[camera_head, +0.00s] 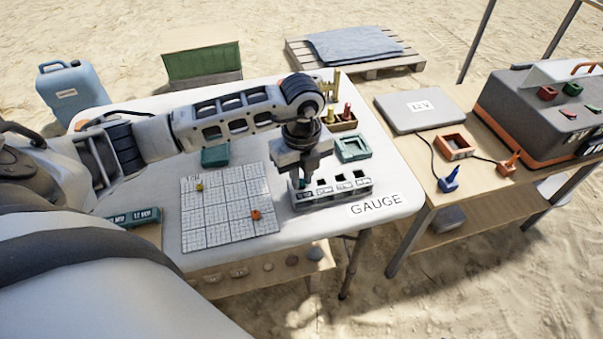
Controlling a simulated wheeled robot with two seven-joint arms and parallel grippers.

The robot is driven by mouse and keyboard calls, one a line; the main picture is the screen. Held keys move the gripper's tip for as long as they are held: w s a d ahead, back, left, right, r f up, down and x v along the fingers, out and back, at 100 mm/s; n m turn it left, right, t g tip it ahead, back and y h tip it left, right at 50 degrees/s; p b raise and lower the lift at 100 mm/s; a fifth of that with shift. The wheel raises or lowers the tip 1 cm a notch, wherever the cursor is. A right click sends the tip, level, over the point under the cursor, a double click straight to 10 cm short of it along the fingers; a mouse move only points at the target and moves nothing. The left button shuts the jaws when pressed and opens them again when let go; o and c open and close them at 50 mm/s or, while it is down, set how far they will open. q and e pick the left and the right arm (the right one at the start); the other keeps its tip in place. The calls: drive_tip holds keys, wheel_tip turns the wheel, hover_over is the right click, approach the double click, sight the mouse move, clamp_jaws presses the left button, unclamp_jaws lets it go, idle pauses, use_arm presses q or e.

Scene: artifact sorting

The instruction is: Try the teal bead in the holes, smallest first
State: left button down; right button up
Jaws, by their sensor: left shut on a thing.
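My left gripper (302,178) points down over the left end of the grey gauge block (335,196). It is shut on the teal bead (303,184), of which only a small bit shows between the fingertips. The block has a row of dark holes along its top with small labels in front. The gripper covers the leftmost part of the row; the holes to its right look empty. I cannot tell whether the bead touches the block or sits in a hole. My right gripper is not in view.
A white grid mat (225,225) left of the block carries a yellow bead (199,187) and an orange bead (255,215). Behind are a teal box (215,156), a teal frame (353,148) and a wooden holder (343,124) with upright pegs.

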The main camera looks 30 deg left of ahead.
sight(301, 181)
use_arm(q)
drive_tip(key=shift+f, duration=0.1)
idle(0.7)
drive_tip(key=c, duration=0.9)
unclamp_jaws()
drive_tip(key=shift+r+p, duration=2.45)
drive_tip(key=shift+r, duration=0.6)
